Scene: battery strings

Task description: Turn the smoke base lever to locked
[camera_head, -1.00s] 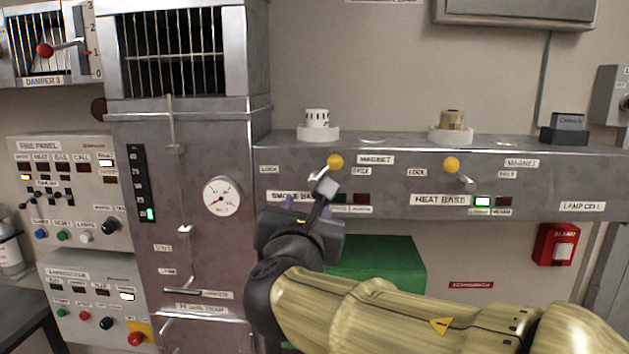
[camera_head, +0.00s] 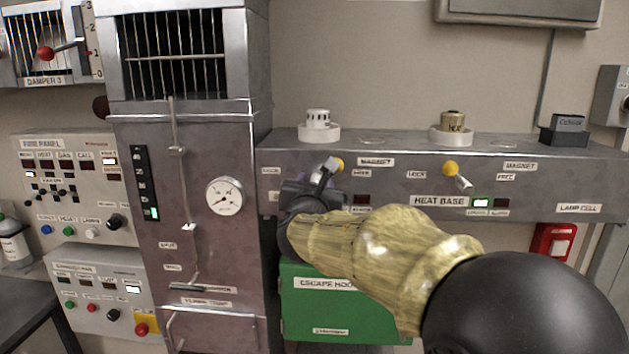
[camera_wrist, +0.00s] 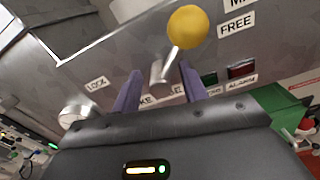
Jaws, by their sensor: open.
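The smoke base lever has a yellow ball knob (camera_head: 338,163) on a short metal stem, on the front of the grey bench. In the wrist view the knob (camera_wrist: 188,27) is tilted toward the FREE label (camera_wrist: 237,26), away from the LOCK label (camera_wrist: 97,83). My gripper (camera_wrist: 160,80) is open, its two purple fingers on either side of the lever's lower metal end. The knob is beyond the fingertips. I cannot tell whether a finger touches the lever. In the head view my gripper (camera_head: 322,174) covers the lever's lower part and the smoke base label.
The heat base lever (camera_head: 451,168) with its own yellow knob is to the right. A white detector (camera_head: 319,120) and a brass one (camera_head: 453,122) stand on the bench top. A green escape hood box (camera_head: 318,310) is below my arm. A metal duct (camera_head: 190,190) stands left.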

